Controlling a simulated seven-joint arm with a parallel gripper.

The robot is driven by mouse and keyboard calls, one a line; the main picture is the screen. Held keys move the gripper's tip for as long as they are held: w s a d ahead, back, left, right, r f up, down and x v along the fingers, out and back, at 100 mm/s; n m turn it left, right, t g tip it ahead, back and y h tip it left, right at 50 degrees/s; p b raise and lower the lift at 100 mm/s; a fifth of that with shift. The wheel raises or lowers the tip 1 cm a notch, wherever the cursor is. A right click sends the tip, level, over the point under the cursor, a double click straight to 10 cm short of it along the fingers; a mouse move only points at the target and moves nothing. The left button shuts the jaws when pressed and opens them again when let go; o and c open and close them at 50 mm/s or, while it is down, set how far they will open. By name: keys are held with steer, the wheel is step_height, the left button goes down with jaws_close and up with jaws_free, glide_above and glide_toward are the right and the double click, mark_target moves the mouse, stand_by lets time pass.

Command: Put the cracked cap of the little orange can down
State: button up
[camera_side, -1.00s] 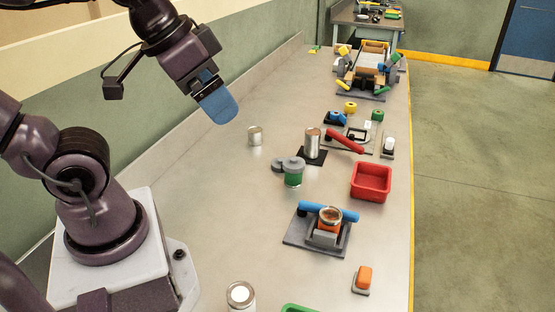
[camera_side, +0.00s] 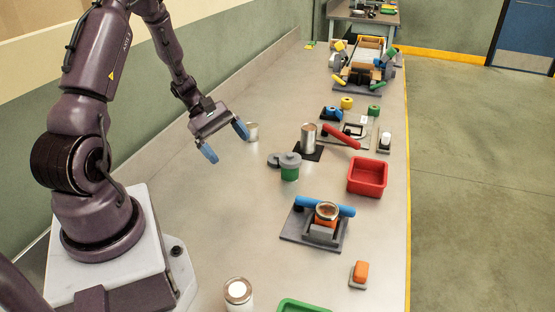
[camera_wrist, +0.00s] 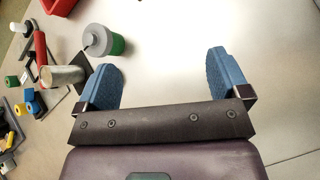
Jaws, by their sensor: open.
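The little orange can (camera_side: 327,213) stands upright in a grey clamp fixture (camera_side: 295,230) with a blue bar, at the front right of the bench in the side view. Its top shows a pale rim around a brownish middle; I cannot make out a crack or a separate cap. My gripper (camera_side: 224,141) is open and empty, its blue fingers spread above the bench at the back left, well apart from the orange can. The open fingers also show in the wrist view (camera_wrist: 163,64), with nothing between them. The orange can is not visible there.
A small silver can (camera_side: 252,132) stands close behind my right finger. A green can with a grey lid (camera_side: 289,168), a silver can (camera_side: 308,139) by a red bar and a red bin (camera_side: 367,177) stand farther right. A white-topped can (camera_side: 238,292) is in front. The bench's left middle is clear.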

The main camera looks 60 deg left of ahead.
mark_target(272, 158)
steer(key=a+f+n+t, duration=0.1)
steer(key=a+f+n, duration=0.1)
steer(key=a+f+n+t, duration=0.2)
steer(key=f+n, duration=0.1)
steer(key=a+f+n+t+y, duration=0.1)
steer(key=a+f+n+t, duration=0.1)
steer(key=a, duration=0.1)
steer(key=shift+w+a+f+n, duration=0.1)
steer(key=shift+w+f+n, duration=0.3)
steer(key=w+a+t, duration=0.1)
steer(key=w+a+r+n+y, duration=0.1)
steer(key=w+a+n+t, duration=0.1)
steer(key=shift+a+r+t+y, duration=0.3)
steer(key=shift+y, duration=0.1)
steer(key=shift+w+d+n, duration=0.15)
steer(key=shift+w+n, duration=0.2)
steer(key=shift+n, duration=0.05)
steer(key=x, duration=1.2)
steer(key=shift+d+f, duration=0.1)
steer(key=shift+d, duration=0.1)
steer(key=c, duration=1)
steer(key=shift+c, duration=0.2)
